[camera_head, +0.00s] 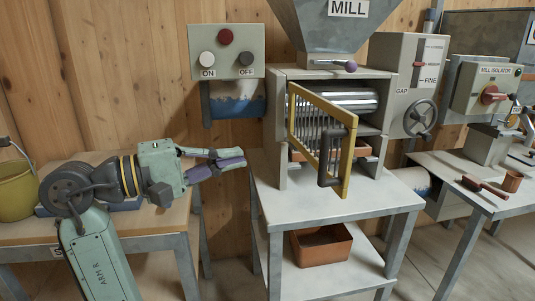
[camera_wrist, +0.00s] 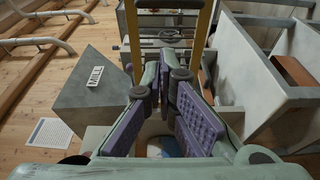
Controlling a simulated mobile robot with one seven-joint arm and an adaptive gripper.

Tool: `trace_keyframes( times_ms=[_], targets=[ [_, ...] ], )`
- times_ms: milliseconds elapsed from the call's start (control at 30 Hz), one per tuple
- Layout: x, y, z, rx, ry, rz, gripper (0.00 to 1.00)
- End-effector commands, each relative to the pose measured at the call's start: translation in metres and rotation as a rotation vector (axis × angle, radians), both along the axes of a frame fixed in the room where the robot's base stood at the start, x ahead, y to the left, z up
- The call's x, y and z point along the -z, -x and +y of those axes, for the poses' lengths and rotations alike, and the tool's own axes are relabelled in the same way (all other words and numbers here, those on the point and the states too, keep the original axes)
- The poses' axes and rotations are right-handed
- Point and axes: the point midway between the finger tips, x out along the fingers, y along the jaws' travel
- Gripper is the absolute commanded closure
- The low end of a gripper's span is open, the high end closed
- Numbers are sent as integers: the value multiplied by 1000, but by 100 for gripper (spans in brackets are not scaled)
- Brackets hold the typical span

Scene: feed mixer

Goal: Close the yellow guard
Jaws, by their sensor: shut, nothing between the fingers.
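The yellow guard (camera_head: 349,163) stands swung open at the front of the mill, its left edge at the mill's opening and its free edge out over the table. It has thin bars and a dark handle (camera_head: 323,170) on its outer side. My gripper (camera_head: 243,158) is shut and empty, left of the guard and apart from it, with its fingers pointing right. In the wrist view, the guard's yellow frame (camera_wrist: 203,32) shows at the top, beyond my purple-padded fingers (camera_wrist: 167,85).
The mill's hopper (camera_head: 330,25) rises above steel rollers. A switch box (camera_head: 226,50) is on the wall at left. A gap lever box (camera_head: 405,75) with a handwheel stands at right. An orange bin (camera_head: 321,262) sits on the lower shelf. The tabletop left of the guard is clear.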

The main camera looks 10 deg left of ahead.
Motion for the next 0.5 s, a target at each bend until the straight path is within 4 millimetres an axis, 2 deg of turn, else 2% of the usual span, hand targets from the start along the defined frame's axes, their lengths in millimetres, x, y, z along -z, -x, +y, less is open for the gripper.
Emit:
trace_keyframes(
  times_ms=[500],
  targets=[
    [-2, -51, -85, -2, -1, -4, 100]
  ],
)
